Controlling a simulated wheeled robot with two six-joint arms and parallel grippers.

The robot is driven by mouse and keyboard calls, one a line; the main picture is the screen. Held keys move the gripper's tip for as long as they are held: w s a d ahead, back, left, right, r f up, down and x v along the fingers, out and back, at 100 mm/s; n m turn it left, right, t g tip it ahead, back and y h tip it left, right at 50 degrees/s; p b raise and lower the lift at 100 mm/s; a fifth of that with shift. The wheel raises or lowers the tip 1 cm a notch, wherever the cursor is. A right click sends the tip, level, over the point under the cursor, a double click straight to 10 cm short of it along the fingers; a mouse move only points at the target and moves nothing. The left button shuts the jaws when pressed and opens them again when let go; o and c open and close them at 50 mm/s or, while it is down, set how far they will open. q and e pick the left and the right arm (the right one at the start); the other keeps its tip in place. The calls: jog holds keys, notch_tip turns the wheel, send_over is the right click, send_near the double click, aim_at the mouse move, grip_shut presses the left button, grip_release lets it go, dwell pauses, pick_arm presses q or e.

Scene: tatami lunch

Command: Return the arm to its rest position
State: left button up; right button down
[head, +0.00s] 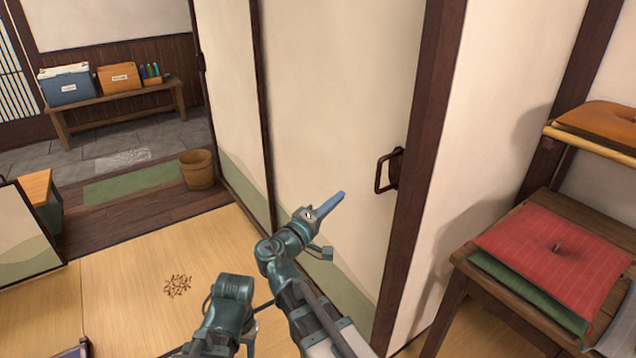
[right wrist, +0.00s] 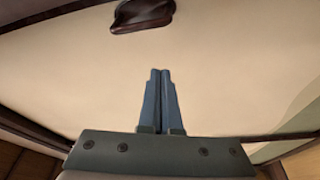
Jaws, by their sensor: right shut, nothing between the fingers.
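My right gripper (head: 338,198) is in front of the cream sliding door in the head view, its blue-grey fingers together and empty. It points up and right toward the dark door handle (head: 388,171), with a gap between them in the picture. In the right wrist view the two fingers (right wrist: 160,75) lie side by side against the pale door panel (right wrist: 235,70). The dark handle (right wrist: 141,13) shows beyond the fingertips at the top. My left gripper does not show in either view.
A wooden stand with a red cushion (head: 552,258) is at the right. A dark door post (head: 418,160) stands beside the handle. A wooden bucket (head: 197,169) and a bench (head: 120,105) with boxes are at the back left. Brown bits (head: 177,285) lie on the tatami (head: 120,270).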

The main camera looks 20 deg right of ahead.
jog(key=s+a+f+g+y+p, duration=0.1)
jog(key=s+a+g+y+p, duration=1)
jog(key=s+p, duration=0.9)
jog(key=a+y+p, duration=0.2)
jog(key=a+y, duration=0.1)
jog(key=a, duration=0.2)
jog(key=shift+f+m, duration=0.3)
jog(key=shift+f, duration=0.05)
